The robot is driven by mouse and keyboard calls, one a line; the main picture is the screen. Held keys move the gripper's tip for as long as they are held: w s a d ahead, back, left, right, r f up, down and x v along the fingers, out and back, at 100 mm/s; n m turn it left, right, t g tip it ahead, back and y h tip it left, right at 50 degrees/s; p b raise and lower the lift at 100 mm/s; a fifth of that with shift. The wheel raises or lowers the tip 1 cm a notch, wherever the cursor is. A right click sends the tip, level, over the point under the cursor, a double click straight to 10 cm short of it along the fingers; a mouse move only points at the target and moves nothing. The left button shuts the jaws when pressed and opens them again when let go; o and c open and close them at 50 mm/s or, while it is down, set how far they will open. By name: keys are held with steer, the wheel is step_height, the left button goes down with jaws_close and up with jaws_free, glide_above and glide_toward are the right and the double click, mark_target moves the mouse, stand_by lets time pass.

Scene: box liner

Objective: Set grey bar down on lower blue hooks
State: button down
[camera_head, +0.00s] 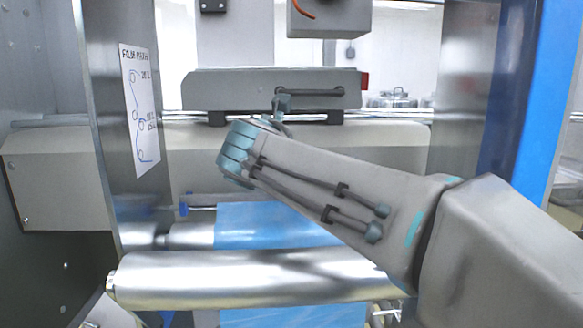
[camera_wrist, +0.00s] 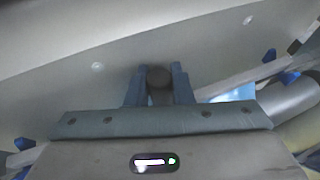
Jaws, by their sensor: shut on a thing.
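My gripper (camera_wrist: 158,82) shows in the wrist view, with two blue fingers reaching up from its wide palm plate. In the head view my arm hides the gripper. There a blue hook (camera_head: 184,203) shows beside a short length of grey bar (camera_head: 203,208). I cannot tell whether the bar touches the hooks.
A shiny metal roller (camera_head: 240,275) crosses the front, with blue film (camera_head: 265,225) behind it. A beige machine housing (camera_head: 60,180) stands behind. A metal side panel with a paper diagram (camera_head: 140,110) stands at left. A blue post (camera_head: 540,100) stands at right.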

steer(key=c, duration=1.3)
jaws_free()
steer(key=shift+r+p, duration=0.3)
steer(key=shift+r, duration=0.1)
steer(key=b+v, duration=0.1)
steer(key=v, duration=1.1)
steer(key=shift+b, duration=0.35)
steer(key=shift+f, duration=0.1)
